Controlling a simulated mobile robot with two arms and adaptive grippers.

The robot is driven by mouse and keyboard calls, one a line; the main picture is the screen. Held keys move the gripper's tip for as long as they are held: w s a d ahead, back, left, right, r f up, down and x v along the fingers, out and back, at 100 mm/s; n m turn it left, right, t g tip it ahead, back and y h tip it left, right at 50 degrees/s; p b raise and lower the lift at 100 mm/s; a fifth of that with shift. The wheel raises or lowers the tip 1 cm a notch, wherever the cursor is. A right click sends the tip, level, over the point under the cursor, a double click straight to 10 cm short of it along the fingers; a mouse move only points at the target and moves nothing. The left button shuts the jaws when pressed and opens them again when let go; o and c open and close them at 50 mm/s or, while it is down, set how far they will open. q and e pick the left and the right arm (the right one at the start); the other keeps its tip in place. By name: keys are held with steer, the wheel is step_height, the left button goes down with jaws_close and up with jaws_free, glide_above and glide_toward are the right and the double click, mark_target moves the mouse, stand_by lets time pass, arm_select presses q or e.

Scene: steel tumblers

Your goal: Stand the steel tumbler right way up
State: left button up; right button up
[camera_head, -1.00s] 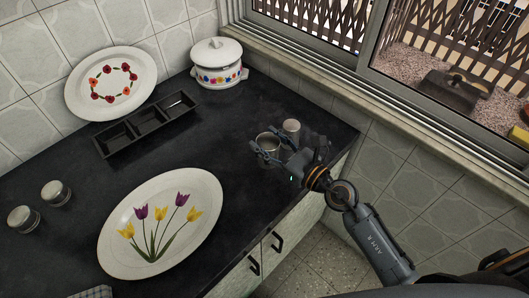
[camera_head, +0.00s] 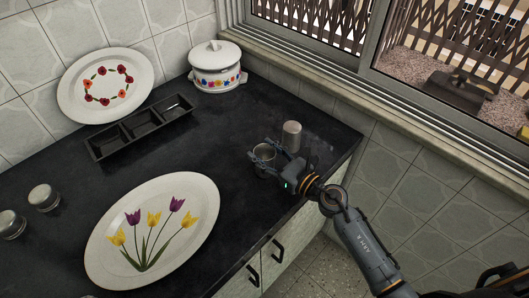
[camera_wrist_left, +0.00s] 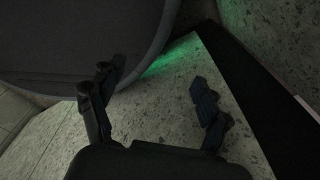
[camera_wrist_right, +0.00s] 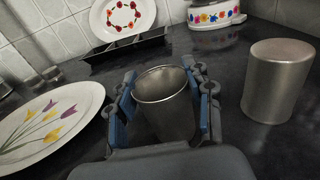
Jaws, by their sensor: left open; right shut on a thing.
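A steel tumbler (camera_head: 265,158) stands about upright, mouth up, between the fingers of my right gripper (camera_head: 267,153), near the right end of the dark counter. In the right wrist view the tumbler (camera_wrist_right: 165,104) shows its open rim, and my right gripper (camera_wrist_right: 158,90) is shut on its sides. Its base is hidden, so I cannot tell whether it touches the counter. A second steel tumbler (camera_head: 292,137) stands just behind, closed end up; it also shows in the right wrist view (camera_wrist_right: 277,82). My left gripper (camera_wrist_left: 150,105) is open and empty, away from the tumblers.
The dark counter (camera_head: 215,130) holds a tulip platter (camera_head: 103,262), a black three-part tray (camera_head: 140,124), a white lidded pot (camera_head: 215,68) and two lidded jars (camera_head: 44,197) at left. A flowered plate (camera_head: 72,95) leans on the wall. The counter between platter and tumblers is clear.

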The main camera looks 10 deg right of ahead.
steer(key=o, duration=1.2)
steer(key=shift+f, duration=0.1)
steer(key=shift+o, duration=0.2)
steer(key=shift+s, duration=0.1)
steer(key=b+v, duration=0.1)
steer(key=v, duration=0.5)
steer(key=shift+s+d, duration=0.4)
steer(key=shift+s, duration=0.15)
